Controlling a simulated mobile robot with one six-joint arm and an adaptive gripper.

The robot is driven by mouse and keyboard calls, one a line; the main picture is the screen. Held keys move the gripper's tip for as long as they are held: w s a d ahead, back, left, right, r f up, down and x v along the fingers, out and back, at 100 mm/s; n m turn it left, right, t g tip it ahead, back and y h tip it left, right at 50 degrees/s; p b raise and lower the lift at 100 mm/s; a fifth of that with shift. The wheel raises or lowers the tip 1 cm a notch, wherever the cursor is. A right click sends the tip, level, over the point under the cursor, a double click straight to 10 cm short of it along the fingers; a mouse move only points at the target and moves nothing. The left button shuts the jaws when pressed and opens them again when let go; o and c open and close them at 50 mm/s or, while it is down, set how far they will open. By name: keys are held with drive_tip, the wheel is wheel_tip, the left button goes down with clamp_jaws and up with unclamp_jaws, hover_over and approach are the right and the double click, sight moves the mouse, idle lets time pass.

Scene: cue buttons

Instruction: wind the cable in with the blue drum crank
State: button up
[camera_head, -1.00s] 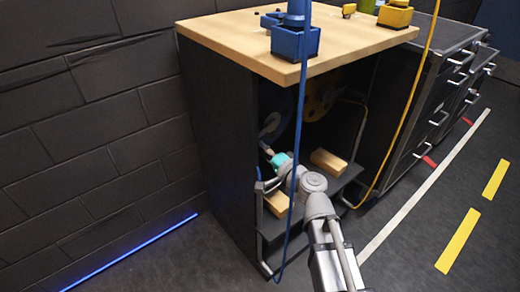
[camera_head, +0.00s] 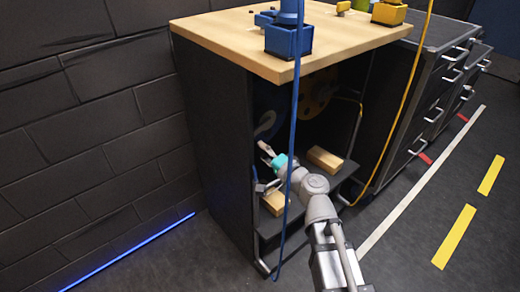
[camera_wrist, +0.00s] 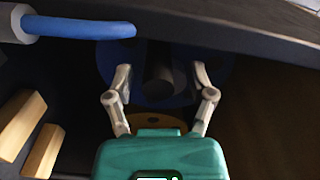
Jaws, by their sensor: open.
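The blue drum (camera_head: 276,98) sits in shadow inside the cabinet, and its blue disc also shows in the wrist view (camera_wrist: 215,68). A dark, stubby cylinder (camera_wrist: 160,75), apparently the crank's handle, stands in front of the disc. A pale curved piece (camera_head: 265,123) shows on the drum's near side in the head view. My gripper (camera_head: 263,146) is inside the cabinet just below it. In the wrist view my gripper (camera_wrist: 161,78) is open, with one finger on each side of the cylinder and gaps showing. The blue cable (camera_head: 295,130) hangs down in front of the cabinet.
The wooden cabinet top (camera_head: 225,30) overhangs the opening. Wooden blocks (camera_head: 324,159) lie on the dark shelf near my arm. A yellow drum (camera_head: 318,92) and a yellow cable (camera_head: 408,100) are to the right. A thick blue tube (camera_wrist: 80,27) crosses the wrist view's upper left.

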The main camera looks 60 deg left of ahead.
drive_tip(key=w+d, duration=0.1)
drive_tip(key=d, duration=0.9)
drive_tip(key=shift+w, duration=0.3)
